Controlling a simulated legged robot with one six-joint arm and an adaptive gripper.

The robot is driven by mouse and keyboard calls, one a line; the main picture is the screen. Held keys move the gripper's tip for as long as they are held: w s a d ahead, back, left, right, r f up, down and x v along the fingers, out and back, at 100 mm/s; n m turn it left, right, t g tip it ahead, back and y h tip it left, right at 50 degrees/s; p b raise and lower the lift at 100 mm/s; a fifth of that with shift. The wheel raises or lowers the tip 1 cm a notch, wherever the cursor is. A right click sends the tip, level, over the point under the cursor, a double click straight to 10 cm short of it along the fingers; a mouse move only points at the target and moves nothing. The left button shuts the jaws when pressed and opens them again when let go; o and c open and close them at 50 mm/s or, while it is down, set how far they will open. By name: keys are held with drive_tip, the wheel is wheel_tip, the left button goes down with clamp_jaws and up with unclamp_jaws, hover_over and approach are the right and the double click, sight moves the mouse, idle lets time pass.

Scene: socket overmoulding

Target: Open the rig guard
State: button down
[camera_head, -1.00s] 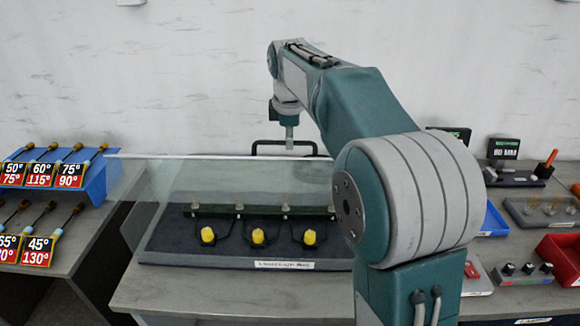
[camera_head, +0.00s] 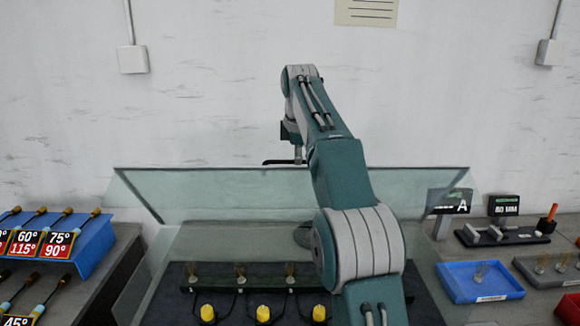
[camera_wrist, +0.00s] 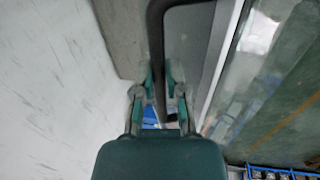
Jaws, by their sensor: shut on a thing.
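The rig guard (camera_head: 240,190) is a clear panelled cover over the light-up rig. In the head view its front panel stands raised and tilted up toward the wall. The dark handle bar (camera_wrist: 156,50) runs between the fingers of my gripper (camera_wrist: 160,82) in the wrist view, and the fingers are shut on it. In the head view my gripper (camera_head: 298,155) is at the top edge of the guard, small and partly hidden by my arm. The rig (camera_head: 235,277) below has several yellow knobs (camera_head: 263,313) along its front, with my arm covering its right part.
A blue rack (camera_head: 85,242) of angle-labelled tools stands at the left. The wall is close behind the guard.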

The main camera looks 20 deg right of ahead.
drive_tip(key=shift+w+d+f, duration=0.2)
drive_tip(key=shift+w+d, duration=0.05)
drive_tip(key=shift+w, duration=0.1)
drive_tip(key=c, duration=0.9)
unclamp_jaws()
drive_tip(key=shift+o, duration=1.1)
drive_tip(key=shift+w+d, duration=0.1)
drive_tip(key=shift+d, duration=0.1)
drive_tip(key=shift+a+r, duration=0.15)
drive_tip(key=shift+a, duration=0.1)
